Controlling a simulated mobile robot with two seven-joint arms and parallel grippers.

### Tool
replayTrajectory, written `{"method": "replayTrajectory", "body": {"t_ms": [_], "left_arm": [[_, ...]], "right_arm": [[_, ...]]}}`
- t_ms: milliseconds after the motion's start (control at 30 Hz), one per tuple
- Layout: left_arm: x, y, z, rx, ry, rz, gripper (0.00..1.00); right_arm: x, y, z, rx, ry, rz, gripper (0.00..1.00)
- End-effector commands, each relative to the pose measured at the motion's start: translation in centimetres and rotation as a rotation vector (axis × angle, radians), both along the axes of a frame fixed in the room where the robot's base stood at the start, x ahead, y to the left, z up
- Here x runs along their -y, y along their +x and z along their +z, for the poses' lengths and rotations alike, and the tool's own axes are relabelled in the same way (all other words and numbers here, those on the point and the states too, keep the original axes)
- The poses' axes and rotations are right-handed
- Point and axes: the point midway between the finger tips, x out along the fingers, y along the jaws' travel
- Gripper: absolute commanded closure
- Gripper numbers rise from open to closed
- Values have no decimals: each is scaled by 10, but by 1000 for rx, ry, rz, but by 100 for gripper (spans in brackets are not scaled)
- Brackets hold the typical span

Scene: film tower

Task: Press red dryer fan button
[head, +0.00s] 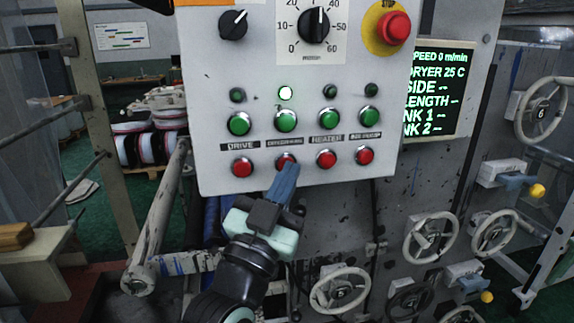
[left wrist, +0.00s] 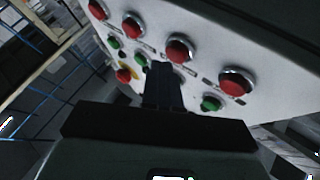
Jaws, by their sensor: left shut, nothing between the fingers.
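A grey control panel (head: 220,110) carries a row of red buttons under a row of green ones. The red dryer fan button (head: 286,160), second from left, is under a small label too blurred to read surely. Its lower part is hidden by my left gripper (head: 286,170), whose blue fingers are shut and empty, with tips at the button. In the left wrist view the fingers (left wrist: 163,85) end close beside this red button (left wrist: 180,48); I cannot tell whether they touch it. The lamp (head: 285,93) in this column is lit. My right gripper is not in view.
Red drive button (head: 242,167) and red heater button (head: 326,159) sit close on either side. Green buttons (head: 286,121) are just above. A red stop button (head: 394,28) is at the upper right. A display (head: 438,90) and several handwheels (head: 431,237) are to the right and below.

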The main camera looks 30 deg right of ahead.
Motion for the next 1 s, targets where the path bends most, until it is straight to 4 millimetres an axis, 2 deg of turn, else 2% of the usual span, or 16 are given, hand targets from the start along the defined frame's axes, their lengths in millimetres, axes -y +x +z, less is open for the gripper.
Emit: {"method": "replayTrajectory", "body": {"t_ms": [1000], "left_arm": [[2, 9, 0, -1, 0, 0, 100]], "right_arm": [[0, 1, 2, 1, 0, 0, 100]]}}
